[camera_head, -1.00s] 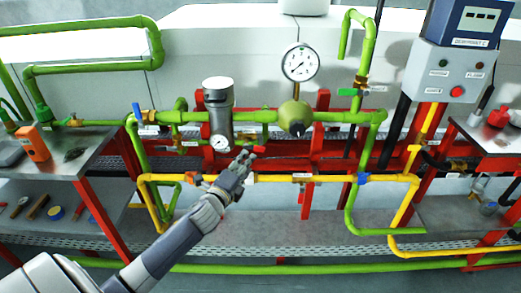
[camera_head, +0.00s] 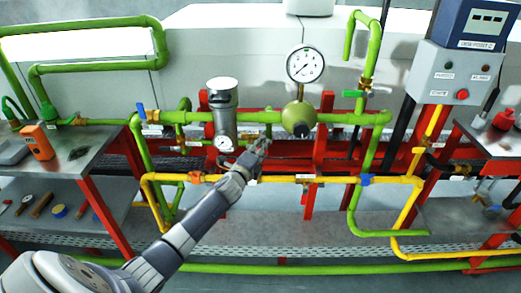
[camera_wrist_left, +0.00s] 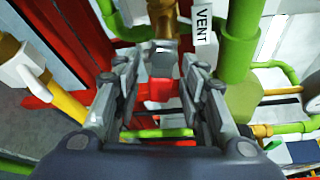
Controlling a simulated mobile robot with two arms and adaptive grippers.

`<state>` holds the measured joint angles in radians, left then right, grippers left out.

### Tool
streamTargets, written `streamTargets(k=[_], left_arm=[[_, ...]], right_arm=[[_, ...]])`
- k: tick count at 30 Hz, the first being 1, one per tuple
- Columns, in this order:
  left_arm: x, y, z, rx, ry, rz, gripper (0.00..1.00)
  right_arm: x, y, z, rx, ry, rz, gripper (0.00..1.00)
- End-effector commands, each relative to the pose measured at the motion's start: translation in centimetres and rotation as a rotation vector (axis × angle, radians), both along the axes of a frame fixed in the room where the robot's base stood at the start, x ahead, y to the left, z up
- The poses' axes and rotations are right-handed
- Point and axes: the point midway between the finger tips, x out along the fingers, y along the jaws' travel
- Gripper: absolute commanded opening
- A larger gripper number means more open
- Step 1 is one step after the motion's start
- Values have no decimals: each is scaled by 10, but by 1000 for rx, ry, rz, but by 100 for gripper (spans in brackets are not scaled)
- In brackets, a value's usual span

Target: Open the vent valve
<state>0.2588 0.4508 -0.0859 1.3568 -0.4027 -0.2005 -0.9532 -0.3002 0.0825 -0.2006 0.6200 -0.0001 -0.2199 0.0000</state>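The vent valve shows at the top of the left wrist view as a brass body (camera_wrist_left: 165,22) beside a white VENT label (camera_wrist_left: 203,25). A red piece that looks like its handle (camera_wrist_left: 160,88) lies between the two fingers of my left gripper (camera_wrist_left: 160,95). The fingers are apart, with no clear contact on the red piece. In the head view my left gripper (camera_head: 260,143) is below the green pipe, between the grey cylinder (camera_head: 223,105) and the round gauge (camera_head: 305,64), and hides the valve handle. My right gripper is out of view.
The green pipe (camera_head: 345,118) runs above my gripper and a yellow pipe (camera_head: 275,180) below it. A blue-topped control box (camera_head: 450,75) stands at the right. Metal benches with tools (camera_head: 100,143) flank the piping. The floor in front looks clear.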

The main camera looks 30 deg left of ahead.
Motion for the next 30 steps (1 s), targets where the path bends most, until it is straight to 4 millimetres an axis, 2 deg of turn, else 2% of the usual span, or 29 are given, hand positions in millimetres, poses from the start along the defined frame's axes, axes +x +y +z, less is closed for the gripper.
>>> streamTargets(k=[5, 6, 10, 11, 17, 24, 30], left_arm=[[0, 0, 0, 0, 0, 0, 38], [0, 0, 0, 0, 0, 0, 34], [0, 0, 0, 0, 0, 0, 4], [0, 0, 0, 0, 0, 0, 0], [0, 0, -1, -10, -6, 0, 0], [0, -1, 2, -175, -108, 2, 0], [0, -1, 10, -244, -150, 2, 0]], right_arm=[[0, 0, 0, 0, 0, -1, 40], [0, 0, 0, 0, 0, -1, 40], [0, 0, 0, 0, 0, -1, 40], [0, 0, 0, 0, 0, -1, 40], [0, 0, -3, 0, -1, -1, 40], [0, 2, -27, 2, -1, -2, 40], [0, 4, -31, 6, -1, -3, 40]])
